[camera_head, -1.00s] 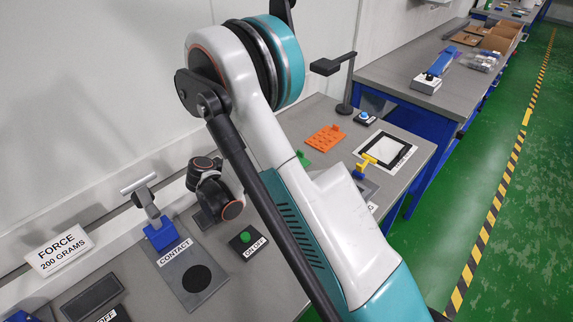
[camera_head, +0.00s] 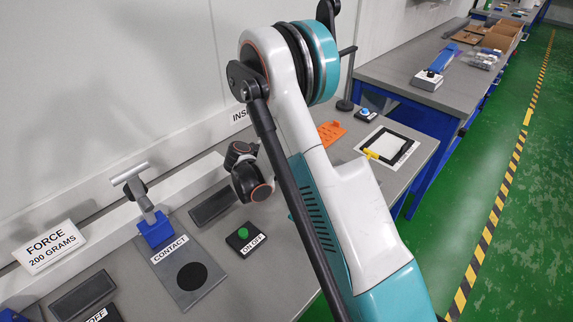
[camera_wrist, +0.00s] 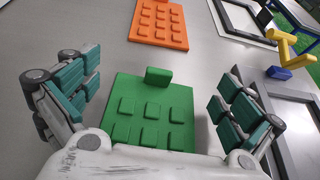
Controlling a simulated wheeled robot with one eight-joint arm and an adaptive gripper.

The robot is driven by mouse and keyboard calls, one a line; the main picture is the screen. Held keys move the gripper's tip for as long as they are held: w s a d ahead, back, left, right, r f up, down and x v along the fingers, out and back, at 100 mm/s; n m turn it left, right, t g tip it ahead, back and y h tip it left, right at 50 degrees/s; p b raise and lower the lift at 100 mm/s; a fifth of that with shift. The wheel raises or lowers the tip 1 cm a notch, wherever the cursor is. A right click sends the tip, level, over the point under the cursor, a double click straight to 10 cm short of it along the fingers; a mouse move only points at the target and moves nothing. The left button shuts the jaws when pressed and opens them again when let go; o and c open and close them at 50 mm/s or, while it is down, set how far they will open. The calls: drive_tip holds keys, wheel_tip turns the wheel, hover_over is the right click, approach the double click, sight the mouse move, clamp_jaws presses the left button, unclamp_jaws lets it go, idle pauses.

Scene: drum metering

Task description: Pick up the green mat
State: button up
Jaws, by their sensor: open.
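The green mat (camera_wrist: 152,113) lies flat on the grey bench in the wrist view. It has rows of raised square pads and an upright tab (camera_wrist: 158,76) at its far edge. My gripper (camera_wrist: 160,98) is open, with one finger on each side of the mat and a gap to it on both sides. The mat's near edge is hidden behind my gripper's palm. In the head view my arm hides the mat.
An orange mat (camera_wrist: 158,22) of the same kind lies just beyond; it also shows in the head view (camera_head: 331,133). A yellow-handled tool (camera_wrist: 290,45) and a framed white panel (camera_head: 388,147) are to the right. A stand (camera_head: 346,80) rises behind.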

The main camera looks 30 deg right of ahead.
drive_tip(key=shift+w+d+f, duration=0.2)
drive_tip(key=shift+d, duration=0.25)
drive_tip(key=c, duration=1.2)
drive_tip(key=shift+o, duration=0.2)
drive_tip(key=shift+o, duration=0.2)
drive_tip(key=shift+r, duration=0.15)
